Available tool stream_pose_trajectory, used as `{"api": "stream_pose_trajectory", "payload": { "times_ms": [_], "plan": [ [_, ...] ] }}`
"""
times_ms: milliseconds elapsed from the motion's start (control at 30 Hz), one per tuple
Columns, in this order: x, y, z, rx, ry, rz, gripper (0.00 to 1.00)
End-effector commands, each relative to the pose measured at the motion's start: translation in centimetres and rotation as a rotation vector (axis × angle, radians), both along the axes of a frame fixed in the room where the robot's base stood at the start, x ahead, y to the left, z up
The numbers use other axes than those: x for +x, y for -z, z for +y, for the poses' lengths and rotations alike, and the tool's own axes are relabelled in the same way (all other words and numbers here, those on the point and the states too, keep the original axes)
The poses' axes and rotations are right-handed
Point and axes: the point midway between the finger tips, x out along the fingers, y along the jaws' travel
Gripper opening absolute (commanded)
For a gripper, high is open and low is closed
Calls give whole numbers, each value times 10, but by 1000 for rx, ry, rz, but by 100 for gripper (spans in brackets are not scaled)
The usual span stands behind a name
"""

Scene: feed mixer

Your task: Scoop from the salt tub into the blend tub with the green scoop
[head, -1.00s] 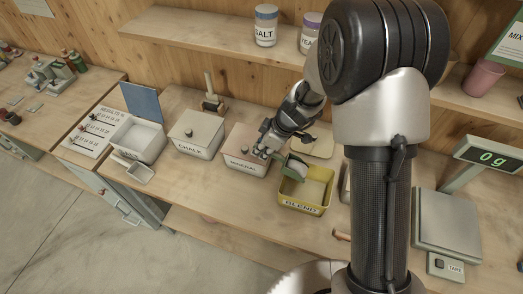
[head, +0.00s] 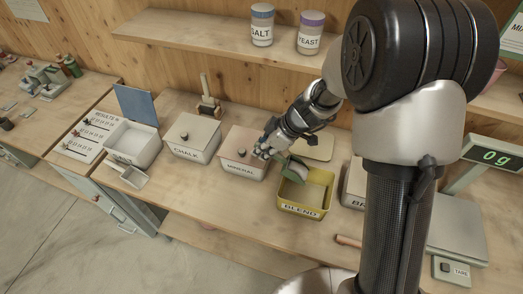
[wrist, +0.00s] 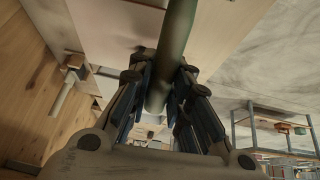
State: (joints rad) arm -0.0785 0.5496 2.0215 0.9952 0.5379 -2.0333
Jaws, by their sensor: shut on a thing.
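My gripper (head: 270,150) is shut on the handle of the green scoop (head: 294,170). The handle also shows between my fingers in the wrist view (wrist: 174,50). The scoop's bowl is tilted over the back left part of the yellow blend tub (head: 304,209). I cannot tell whether anything is in the bowl. The blend tub is open, with a pale surface inside. An open white tub (head: 126,158) with a raised blue lid (head: 137,104) stands at the left; its label is hard to read, so I cannot confirm it is the salt tub.
Closed tubs marked chalk (head: 194,139) and mineral (head: 240,166) stand between the white tub and the blend tub. A pale scoop (head: 134,177) lies before the white tub. Jars marked salt (head: 261,27) and yeast (head: 310,35) stand on the shelf. The scale (head: 458,225) reads 0g.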

Motion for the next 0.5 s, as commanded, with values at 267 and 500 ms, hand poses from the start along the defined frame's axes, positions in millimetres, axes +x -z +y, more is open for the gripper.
{"api": "stream_pose_trajectory", "payload": {
  "times_ms": [267,500],
  "plan": [
    [-2,-4,-6,35,1,-12,0],
    [-3,-9,-11,66,1,-24,0]
  ]
}}
